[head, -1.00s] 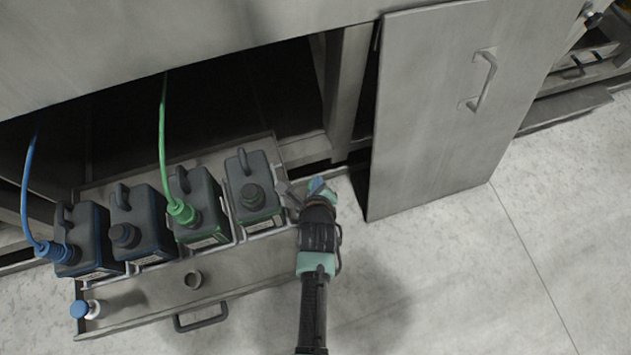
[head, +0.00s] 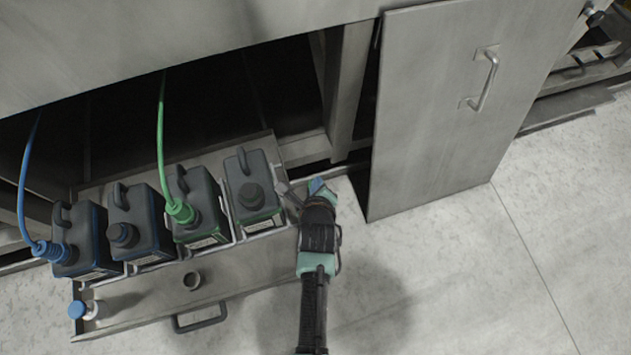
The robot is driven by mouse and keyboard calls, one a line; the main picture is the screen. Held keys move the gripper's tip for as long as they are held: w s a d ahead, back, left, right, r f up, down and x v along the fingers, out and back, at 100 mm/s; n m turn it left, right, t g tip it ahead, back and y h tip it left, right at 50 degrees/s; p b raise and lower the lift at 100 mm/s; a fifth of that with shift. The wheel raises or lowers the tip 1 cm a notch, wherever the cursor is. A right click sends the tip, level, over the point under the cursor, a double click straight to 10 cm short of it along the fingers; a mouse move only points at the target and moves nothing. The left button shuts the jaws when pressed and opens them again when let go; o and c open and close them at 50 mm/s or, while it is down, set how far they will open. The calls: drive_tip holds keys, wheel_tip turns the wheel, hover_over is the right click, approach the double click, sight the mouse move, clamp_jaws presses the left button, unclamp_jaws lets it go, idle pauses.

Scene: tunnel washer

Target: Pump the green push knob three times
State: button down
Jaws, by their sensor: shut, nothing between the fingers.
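I cannot make out a green push knob in the head view; my arm may hide it. A blue-topped knob (head: 78,310) with a white body lies or stands at the drawer's front left. My gripper (head: 318,187) is beside the right end of the drawer, just right of the rightmost canister (head: 252,193), which has a green-striped label. It is shut with nothing visible in it. A green hose cap (head: 180,210) sits on the canister (head: 203,200) left of that one.
Two blue-marked canisters (head: 140,225) stand in the left part of the pulled-out drawer (head: 245,267); a blue hose (head: 27,180) leads to one. The door (head: 425,110) stands to the right. The floor at right is clear.

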drive_tip(key=shift+s+f+b, duration=0.1)
drive_tip(key=shift+f+b, duration=0.65)
drive_tip(key=shift+f, duration=0.45)
idle(0.8)
drive_tip(key=shift+r, duration=0.15)
drive_tip(key=shift+r+p, duration=1.6)
drive_tip(key=shift+p, duration=0.1)
wheel_tip(320, 180, up, 5)
drive_tip(key=p, duration=0.5)
drive_tip(key=shift+r, duration=0.1)
